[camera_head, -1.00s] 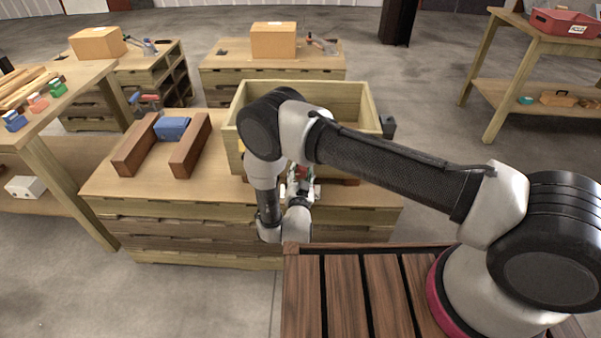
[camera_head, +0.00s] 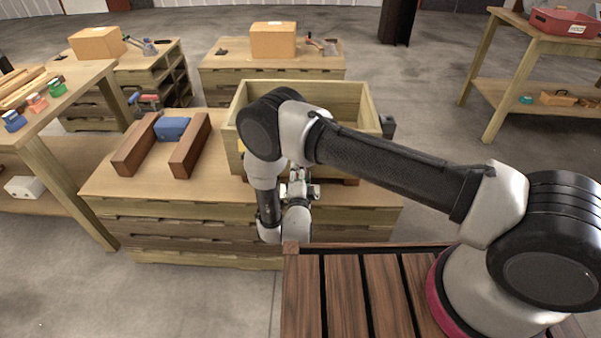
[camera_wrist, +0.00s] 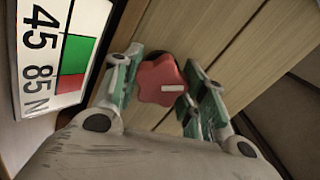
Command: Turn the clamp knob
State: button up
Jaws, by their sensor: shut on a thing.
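The clamp knob is a red, lobed knob (camera_wrist: 161,82) with a pale mark on its face, in the middle of the wrist view. My gripper (camera_wrist: 165,88) has its green-padded fingers on either side of the knob and is shut on it. In the head view my gripper (camera_head: 299,186) is at the front of the wooden box, partly behind my arm. The knob cannot be made out there. A gauge plate (camera_wrist: 62,55) with the numbers 45 and 85, a green patch and a red patch stands left of the knob in the wrist view.
The open wooden box (camera_head: 350,97) stands on the workbench (camera_head: 130,195). Left of it are two brown blocks (camera_head: 190,146) with a blue block (camera_head: 172,129) between them. A dark fitting (camera_head: 388,126) is at the box's right side. The bench's front left is clear.

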jog(key=shift+m, duration=1.6)
jog(key=shift+d, duration=0.1)
jog(key=shift+f, duration=0.1)
jog(key=o, duration=1)
jog(key=shift+o, duration=0.2)
jog(key=s, duration=0.7)
jog(key=shift+s, duration=0.25)
jog(key=shift+a, duration=0.2)
